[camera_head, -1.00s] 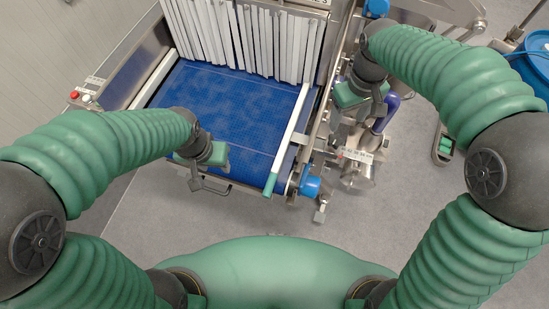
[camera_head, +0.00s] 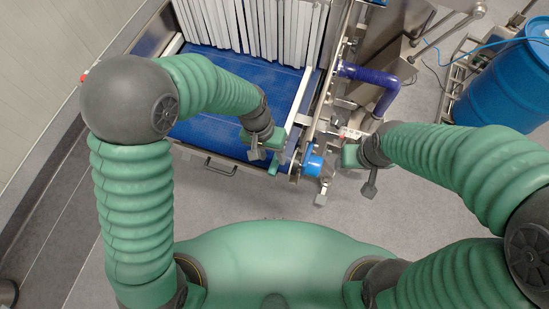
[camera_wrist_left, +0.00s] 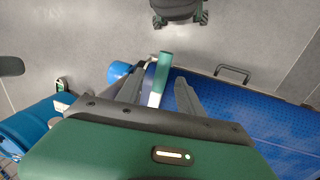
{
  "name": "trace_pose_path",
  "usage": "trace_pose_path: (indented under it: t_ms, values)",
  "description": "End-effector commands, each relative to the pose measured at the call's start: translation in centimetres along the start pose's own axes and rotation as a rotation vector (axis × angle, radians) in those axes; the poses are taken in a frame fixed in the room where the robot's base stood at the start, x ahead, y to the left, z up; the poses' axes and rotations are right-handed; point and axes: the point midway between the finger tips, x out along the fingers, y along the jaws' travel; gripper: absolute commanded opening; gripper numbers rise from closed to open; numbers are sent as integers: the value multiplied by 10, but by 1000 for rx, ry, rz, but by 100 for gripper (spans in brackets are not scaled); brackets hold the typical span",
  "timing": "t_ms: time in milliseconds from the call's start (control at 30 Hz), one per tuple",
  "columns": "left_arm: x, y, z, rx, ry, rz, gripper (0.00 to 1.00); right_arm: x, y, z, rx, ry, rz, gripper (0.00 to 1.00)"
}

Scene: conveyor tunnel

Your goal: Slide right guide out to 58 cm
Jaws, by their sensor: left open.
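The right guide (camera_head: 302,108) is a pale rail along the right edge of the blue conveyor belt (camera_head: 203,134), with a green end piece (camera_head: 273,168) at its near end. My left gripper (camera_head: 264,153) is open over that near end. In the left wrist view, its two fingers (camera_wrist_left: 158,82) are on either side of the guide, whose green end (camera_wrist_left: 165,62) sticks out past them. I cannot tell whether they touch it. My right gripper (camera_head: 358,170) is right of the conveyor, beside the side frame; its jaw opening is not clear.
White slatted strips (camera_head: 260,30) hang over the far belt. A blue roller end (camera_head: 313,164) and metal fittings stick out at the near right corner. A purple pipe (camera_head: 368,74) and a blue barrel (camera_head: 505,85) stand to the right. The near floor is clear.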

Motion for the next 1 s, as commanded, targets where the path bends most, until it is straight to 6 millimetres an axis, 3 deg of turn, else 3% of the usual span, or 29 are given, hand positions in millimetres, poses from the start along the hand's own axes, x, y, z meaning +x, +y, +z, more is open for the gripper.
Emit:
trace_pose_path:
  t_ms: [200, 567, 867, 1000]
  values:
    - [38, -1, -1, -2, -3, 1, 44, -9, 0, -2, -1, -1, 0, 60]
    - [47, 0, -1, -2, 1, 0, 43, -10, 0, -2, -1, -1, 0, 60]
    - [47, 0, -2, -2, 1, 0, 3, -10, 0, -2, -1, -1, 0, 60]
    - [47, 0, -2, -2, 1, 0, 0, -10, 0, -2, -1, -1, 0, 60]
